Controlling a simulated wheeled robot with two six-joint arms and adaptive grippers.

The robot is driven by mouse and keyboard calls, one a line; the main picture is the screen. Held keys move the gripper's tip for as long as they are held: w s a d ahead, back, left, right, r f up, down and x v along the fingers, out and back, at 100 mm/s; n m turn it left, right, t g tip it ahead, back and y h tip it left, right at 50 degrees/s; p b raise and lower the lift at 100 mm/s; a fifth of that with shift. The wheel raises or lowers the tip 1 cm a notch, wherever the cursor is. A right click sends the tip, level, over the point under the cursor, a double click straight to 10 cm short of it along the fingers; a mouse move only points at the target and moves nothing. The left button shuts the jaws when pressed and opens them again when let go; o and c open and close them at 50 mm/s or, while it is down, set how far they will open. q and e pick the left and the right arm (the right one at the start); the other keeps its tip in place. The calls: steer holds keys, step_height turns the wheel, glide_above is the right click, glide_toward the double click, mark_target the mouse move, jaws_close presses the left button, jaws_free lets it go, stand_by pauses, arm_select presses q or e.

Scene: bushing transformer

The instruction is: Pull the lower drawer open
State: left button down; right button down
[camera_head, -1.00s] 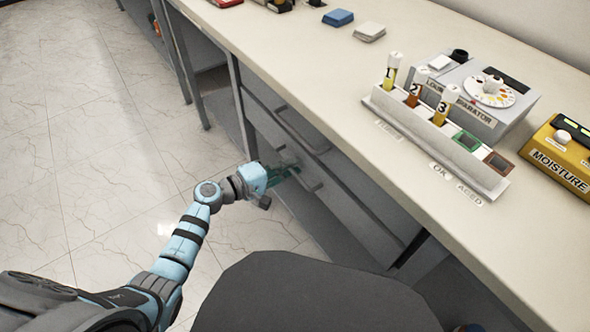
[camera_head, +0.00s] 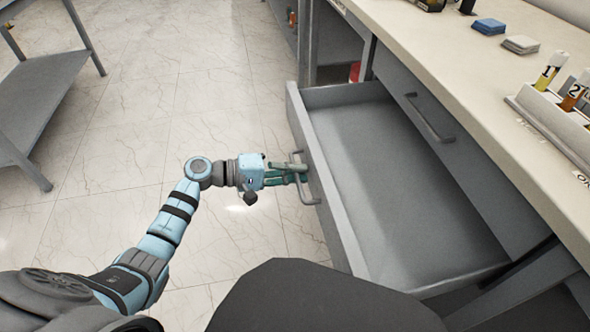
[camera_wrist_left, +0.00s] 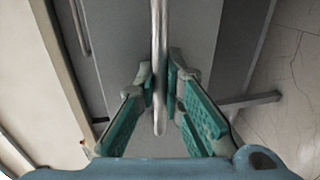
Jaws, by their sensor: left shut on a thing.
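The lower drawer (camera_head: 390,205) stands pulled out from under the bench, and its grey inside looks empty in the head view. My left gripper (camera_head: 300,173) is at the drawer's front, shut on the lower drawer handle (camera_head: 305,190). In the left wrist view the handle (camera_wrist_left: 159,60) runs between the green fingers of my left gripper (camera_wrist_left: 161,90). The upper drawer (camera_head: 440,95) is shut above it, with its own bar handle (camera_head: 428,118). My right gripper is not in view.
A grey table (camera_head: 50,80) stands at the left. The tiled floor (camera_head: 130,140) between is clear.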

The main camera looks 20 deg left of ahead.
arm_select(q)
steer(key=shift+s+a+r, duration=0.1)
steer(key=shift+s+a, duration=0.15)
steer(key=shift+a, duration=0.3)
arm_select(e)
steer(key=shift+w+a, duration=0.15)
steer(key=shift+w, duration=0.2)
arm_select(q)
steer(key=c, duration=2)
jaws_free()
steer(key=shift+o, duration=0.2)
steer(key=v, duration=1.2)
